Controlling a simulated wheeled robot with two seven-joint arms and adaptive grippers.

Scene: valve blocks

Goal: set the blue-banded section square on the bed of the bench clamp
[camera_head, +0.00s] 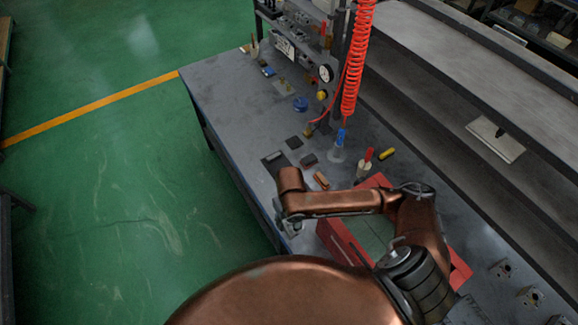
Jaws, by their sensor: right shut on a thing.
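My right gripper (287,219) hangs below its copper wrist at the bench's near left edge, left of the red-walled tray. It is shut on a small grey piece with a trace of blue (297,228), which looks like the blue-banded section. The fingers and wrist hide most of it, so I cannot tell its tilt or whether it touches anything below. I cannot clearly make out the bench clamp or its bed; it may be hidden by my wrist and gripper. My left gripper is not in view.
The red-walled tray (343,246) lies partly under my forearm. A red coiled hose (356,70) hangs above. Several metal blocks (528,296) sit at right.

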